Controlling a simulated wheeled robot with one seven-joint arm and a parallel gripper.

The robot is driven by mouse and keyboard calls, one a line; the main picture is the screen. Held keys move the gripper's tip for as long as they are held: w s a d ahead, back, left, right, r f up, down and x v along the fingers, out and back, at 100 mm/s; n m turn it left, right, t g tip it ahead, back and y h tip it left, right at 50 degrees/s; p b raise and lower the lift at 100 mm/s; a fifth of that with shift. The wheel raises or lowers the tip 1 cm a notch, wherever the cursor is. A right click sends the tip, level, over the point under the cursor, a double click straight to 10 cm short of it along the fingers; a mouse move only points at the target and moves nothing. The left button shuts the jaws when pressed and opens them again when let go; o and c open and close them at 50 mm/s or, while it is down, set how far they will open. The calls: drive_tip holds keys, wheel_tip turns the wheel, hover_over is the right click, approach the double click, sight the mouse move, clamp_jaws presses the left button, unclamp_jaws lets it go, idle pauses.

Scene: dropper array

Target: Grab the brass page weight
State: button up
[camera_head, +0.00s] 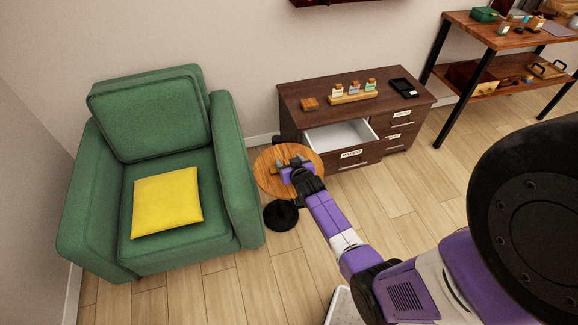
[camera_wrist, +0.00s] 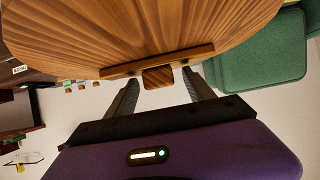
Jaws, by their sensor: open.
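I cannot tell for certain whether this is the brass page weight. My gripper (camera_wrist: 163,92) is open, with one finger on each side of the block; contact is not clear. In the head view my gripper (camera_head: 290,166) is over the round table and hides part of what lies there.
The round table (camera_head: 307,158) stands between a green armchair (camera_head: 150,115) with a yellow cushion (camera_head: 167,202) and a dark cabinet (camera_head: 300,97) with an open drawer (camera_head: 340,137). A shelf bench (camera_head: 480,30) stands at right. Floor in front is clear.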

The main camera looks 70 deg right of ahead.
clamp_jaws()
drive_tip(key=shift+r, duration=0.2)
